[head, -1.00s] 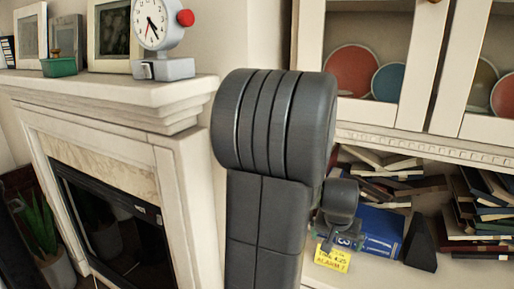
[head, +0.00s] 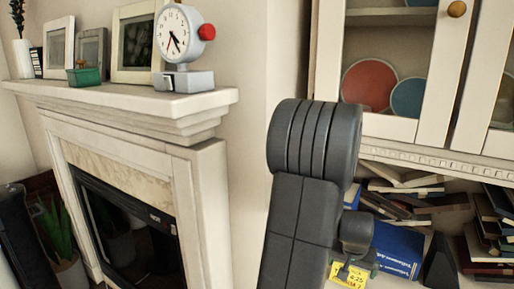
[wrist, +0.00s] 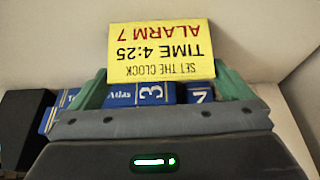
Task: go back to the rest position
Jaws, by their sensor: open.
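In the wrist view my gripper (wrist: 160,82) shows as a dark body with two green fingers spread apart, with nothing held between them. A yellow note (wrist: 160,50), upside down in this view, stands just beyond the fingers and reads "SET THE CLOCK TIME 4:25 ALARM 7". Blue books (wrist: 150,94) lie behind and below it. In the head view my arm rises in the middle and hides most of the gripper. The note shows low beside the arm in the head view (head: 349,275).
A white clock (head: 178,35) with a red knob stands on the mantel (head: 120,97) at left, near frames and a green box (head: 84,76). At right, a cabinet (head: 400,125) holds plates above a shelf of piled books (head: 410,190) and a blue book (head: 398,250).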

